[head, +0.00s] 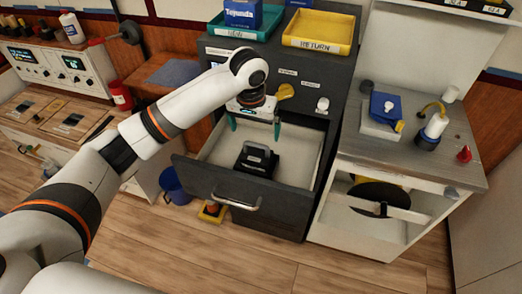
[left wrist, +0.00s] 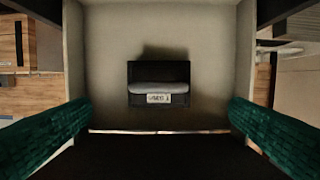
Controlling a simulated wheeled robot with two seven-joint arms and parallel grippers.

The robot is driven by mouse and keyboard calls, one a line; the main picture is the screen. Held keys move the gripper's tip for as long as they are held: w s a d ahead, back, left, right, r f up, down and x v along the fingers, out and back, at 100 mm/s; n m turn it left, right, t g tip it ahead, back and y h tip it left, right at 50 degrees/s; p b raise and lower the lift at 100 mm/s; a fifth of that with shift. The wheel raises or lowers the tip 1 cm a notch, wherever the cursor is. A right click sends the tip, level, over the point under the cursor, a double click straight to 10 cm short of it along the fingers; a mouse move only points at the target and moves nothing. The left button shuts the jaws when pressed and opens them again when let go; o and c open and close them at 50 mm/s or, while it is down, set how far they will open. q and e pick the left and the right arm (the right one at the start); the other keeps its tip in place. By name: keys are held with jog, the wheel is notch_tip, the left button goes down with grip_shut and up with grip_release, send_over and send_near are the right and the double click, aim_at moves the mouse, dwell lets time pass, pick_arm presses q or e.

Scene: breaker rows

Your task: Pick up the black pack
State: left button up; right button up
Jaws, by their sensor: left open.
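The black pack (head: 257,160) sits in the open drawer (head: 300,175) of the dark cabinet. It has a grey handle on top, and in the left wrist view the pack (left wrist: 158,99) shows a small white label on its front. My left gripper (head: 255,128) is above the drawer with its green fingers spread wide and nothing between them. In the left wrist view the fingers of my left gripper (left wrist: 160,130) stand at either side, with the pack centred beyond them and apart from them. My right gripper is not in view.
The drawer's front panel with its handle (head: 236,203) faces the room. A yellow tray (head: 318,32) and a teal tray (head: 240,28) stand on the cabinet. A bench with a blue item (head: 386,107) is at the right. A blue bucket (head: 174,186) stands on the floor.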

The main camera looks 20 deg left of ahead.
pick_arm(q)
send_over(256, 154)
jog(key=s, duration=0.2)
jog(key=f, duration=0.5)
jog(key=shift+w+d+f+p, duration=0.15)
jog(key=shift+w+f+p, duration=0.1)
jog(key=shift+f+p, duration=0.15)
jog(key=shift+w+f, duration=0.3)
jog(key=shift+f, duration=0.35)
jog(key=f, duration=0.2)
jog(key=f+p, duration=0.1)
jog(key=shift+w+f, duration=0.2)
jog(key=shift+w, duration=0.1)
jog(key=shift+w+f, duration=0.1)
jog(key=shift+f, duration=0.3)
jog(key=c, duration=1.8)
jog(key=shift+w+r, duration=0.15)
jog(key=shift+c, duration=0.7)
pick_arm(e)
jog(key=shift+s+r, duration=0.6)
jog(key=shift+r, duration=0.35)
